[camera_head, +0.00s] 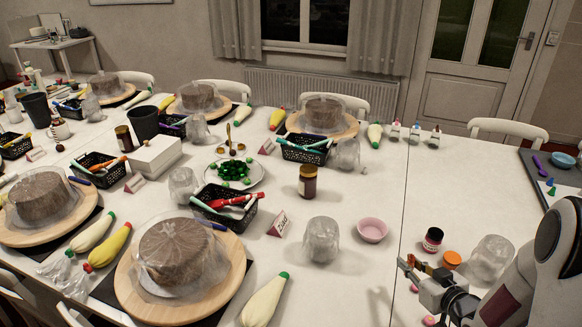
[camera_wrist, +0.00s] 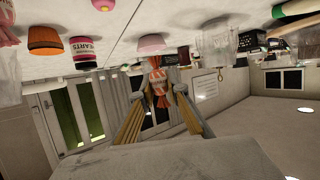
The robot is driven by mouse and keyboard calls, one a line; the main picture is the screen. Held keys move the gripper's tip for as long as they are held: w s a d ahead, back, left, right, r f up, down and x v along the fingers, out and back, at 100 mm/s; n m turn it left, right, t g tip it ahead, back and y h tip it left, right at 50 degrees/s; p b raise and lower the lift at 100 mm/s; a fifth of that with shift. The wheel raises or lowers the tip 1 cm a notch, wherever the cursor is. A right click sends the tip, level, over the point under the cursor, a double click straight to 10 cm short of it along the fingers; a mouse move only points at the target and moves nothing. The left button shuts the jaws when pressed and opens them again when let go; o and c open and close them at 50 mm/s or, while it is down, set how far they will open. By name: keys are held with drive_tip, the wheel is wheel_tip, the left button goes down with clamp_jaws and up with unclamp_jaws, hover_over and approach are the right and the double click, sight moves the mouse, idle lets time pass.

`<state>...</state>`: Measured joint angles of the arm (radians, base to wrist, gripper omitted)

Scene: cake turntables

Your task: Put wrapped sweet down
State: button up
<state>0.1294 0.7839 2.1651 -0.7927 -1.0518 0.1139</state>
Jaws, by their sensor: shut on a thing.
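The wrapped sweet (camera_wrist: 159,82), orange with pale stripes and twisted ends, is between the fingertips of my gripper (camera_wrist: 160,97) in the wrist view, which is upside down. The fingers are shut on it, one on each side. The sweet is too small there to make out clearly. It looks clear of the tabletop, though the exact height cannot be told.
A cake turntable (camera_head: 150,304) and piping bag (camera_head: 265,301) lie left. White table is bare between bag and gripper.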

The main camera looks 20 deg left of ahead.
drive_tip(key=w+a+n+g+y, duration=0.1)
drive_tip(key=w+a, duration=0.2)
drive_tip(key=a, duration=1.2)
drive_tip(key=shift+w+a+r, duration=0.2)
drive_tip(key=shift+r, duration=0.1)
drive_tip(key=shift+f, duration=0.1)
hover_over(349, 273)
drive_tip(key=shift+w+f, duration=0.1)
drive_tip(key=shift+f, duration=2.9)
drive_tip(key=shift+f, duration=1.9)
drive_tip(key=shift+f, duration=0.1)
